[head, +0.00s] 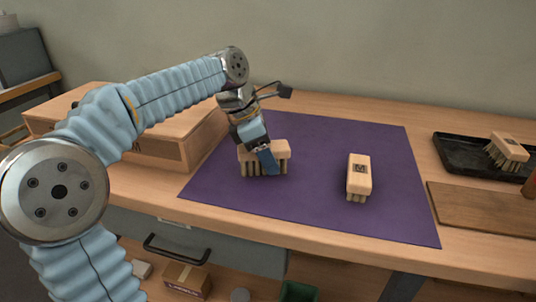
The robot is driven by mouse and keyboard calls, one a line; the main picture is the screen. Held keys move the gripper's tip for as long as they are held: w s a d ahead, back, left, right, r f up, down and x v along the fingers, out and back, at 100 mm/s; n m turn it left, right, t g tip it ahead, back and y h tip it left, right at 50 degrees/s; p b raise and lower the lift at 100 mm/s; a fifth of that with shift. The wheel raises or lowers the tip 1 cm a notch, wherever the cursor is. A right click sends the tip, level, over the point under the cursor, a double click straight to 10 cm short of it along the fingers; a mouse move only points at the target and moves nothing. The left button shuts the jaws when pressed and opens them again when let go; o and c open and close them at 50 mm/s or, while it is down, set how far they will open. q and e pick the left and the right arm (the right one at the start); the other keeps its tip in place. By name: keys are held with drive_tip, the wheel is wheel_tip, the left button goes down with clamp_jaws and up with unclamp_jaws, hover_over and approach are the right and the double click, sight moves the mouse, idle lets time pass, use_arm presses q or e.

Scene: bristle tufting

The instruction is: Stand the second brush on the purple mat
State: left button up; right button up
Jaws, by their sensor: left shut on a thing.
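A purple mat (310,207) lies on the wooden table. A wooden brush (281,149) is at the mat's back left part, with its bristles pointing down. My left gripper (267,160) is shut on this brush, and its fingers hide part of the block. I cannot tell whether the bristles touch the mat. A third brush (508,146) leans tilted in the black tray (454,158) at the right. My right gripper is not in view.
A wooden box (150,146) stands left of the mat, beneath my left arm. A wooden board (478,208) lies right of the mat, in front of the tray. The mat's front and middle are clear. A drawer with a black handle (176,250) is below the table.

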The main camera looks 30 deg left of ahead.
use_arm(q)
drive_tip(key=o, duration=1.1)
drive_tip(key=p+v, duration=0.2)
drive_tip(key=v, duration=1)
drive_tip(key=shift+r+p, duration=0.1)
drive_tip(key=shift+p, duration=0.25)
